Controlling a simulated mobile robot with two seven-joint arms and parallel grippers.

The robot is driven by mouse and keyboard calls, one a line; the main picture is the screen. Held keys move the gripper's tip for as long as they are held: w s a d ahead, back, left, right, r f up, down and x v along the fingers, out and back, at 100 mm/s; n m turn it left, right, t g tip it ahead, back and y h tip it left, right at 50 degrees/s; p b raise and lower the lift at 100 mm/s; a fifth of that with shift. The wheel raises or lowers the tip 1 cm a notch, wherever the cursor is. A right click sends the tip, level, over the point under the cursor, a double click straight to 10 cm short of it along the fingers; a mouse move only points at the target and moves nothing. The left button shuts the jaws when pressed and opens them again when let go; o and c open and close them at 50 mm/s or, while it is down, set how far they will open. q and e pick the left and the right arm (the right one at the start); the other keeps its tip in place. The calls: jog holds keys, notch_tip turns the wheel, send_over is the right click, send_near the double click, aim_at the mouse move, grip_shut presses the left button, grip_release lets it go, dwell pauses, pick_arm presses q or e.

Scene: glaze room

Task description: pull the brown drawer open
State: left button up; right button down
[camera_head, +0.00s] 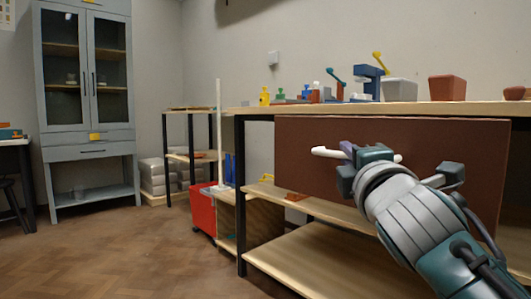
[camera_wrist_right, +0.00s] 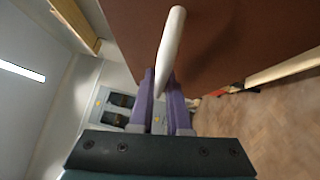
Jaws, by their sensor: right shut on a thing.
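The brown drawer (camera_head: 300,140) is set under the wooden bench top, its broad front facing me. Its front also fills the upper right of the wrist view (camera_wrist_right: 225,45). A white bar handle (camera_head: 326,152) stands out from the front. My right gripper (camera_head: 349,150) is shut on the handle, with its fingers hiding the middle of the bar. In the wrist view the purple fingers (camera_wrist_right: 160,98) close around the handle (camera_wrist_right: 172,40). I see no clear gap between the drawer front and the bench top's edge. My left gripper is not in view.
The bench top (camera_head: 330,108) holds pots, bottles and a blue tool. Lower shelves (camera_head: 310,260) run below the drawer. A red bin (camera_head: 203,207) stands left of the bench, and a grey cabinet (camera_head: 85,100) stands farther back. The floor (camera_head: 130,250) at the left is clear.

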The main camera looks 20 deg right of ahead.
dwell(0.3)
jog(key=c, duration=0.9)
grip_release()
jog(key=shift+s+a, duration=0.1)
jog(key=shift+s, duration=0.2)
jog(key=p+v, duration=0.1)
jog(key=v, duration=0.8)
jog(key=shift+s, duration=0.15)
